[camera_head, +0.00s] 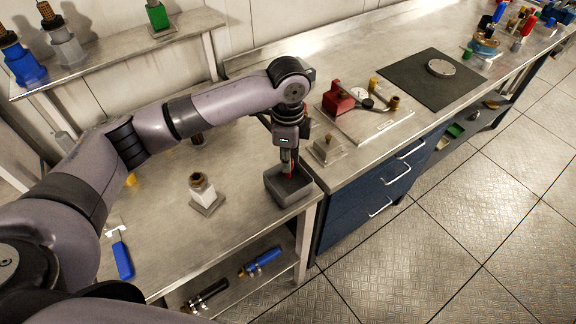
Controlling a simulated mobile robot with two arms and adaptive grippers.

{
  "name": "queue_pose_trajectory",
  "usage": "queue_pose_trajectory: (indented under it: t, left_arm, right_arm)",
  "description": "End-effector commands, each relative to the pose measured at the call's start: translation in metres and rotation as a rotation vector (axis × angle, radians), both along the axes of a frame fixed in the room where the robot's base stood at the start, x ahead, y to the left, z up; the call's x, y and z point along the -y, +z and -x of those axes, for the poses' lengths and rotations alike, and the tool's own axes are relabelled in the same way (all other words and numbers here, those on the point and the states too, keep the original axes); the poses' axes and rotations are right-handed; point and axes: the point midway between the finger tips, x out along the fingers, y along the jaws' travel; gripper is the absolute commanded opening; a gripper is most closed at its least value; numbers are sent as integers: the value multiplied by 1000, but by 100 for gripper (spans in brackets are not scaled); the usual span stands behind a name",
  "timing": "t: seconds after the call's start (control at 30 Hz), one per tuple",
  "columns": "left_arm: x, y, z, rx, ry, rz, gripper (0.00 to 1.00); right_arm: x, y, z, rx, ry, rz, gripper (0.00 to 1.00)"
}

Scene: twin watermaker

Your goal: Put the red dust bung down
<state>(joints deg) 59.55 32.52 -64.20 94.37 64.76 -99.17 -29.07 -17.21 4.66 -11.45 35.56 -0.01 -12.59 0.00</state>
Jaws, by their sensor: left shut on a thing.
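My left gripper (288,166) points down over a small grey open-topped tray (290,195) near the front right corner of the left bench. It is shut on the red dust bung (289,174), of which only a thin red part shows between the fingers. The bung is at or just inside the tray's rim; I cannot tell whether it touches the tray floor. My right gripper is not in view.
A white fitting on a square base (205,193) stands left of the tray. A blue-handled tool (122,260) lies at the bench's left. Right of the tray, a higher steel counter holds a small block (326,148), a red fixture (338,98) and a dark mat (418,86).

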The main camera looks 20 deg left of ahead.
Motion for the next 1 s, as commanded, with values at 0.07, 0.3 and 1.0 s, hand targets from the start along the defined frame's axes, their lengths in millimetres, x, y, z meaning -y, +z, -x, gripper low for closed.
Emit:
queue_pose_trajectory:
  t: [0.07, 0.3, 1.0]
  left_arm:
    - [0, -11, 2, -5, 0, 0, 0]
    - [0, -39, 1, -2, 0, -1, 0]
    - [0, -43, 1, -1, 0, 0, 39]
  right_arm:
    - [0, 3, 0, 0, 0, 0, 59]
    - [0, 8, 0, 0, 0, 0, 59]
    - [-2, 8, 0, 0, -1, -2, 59]
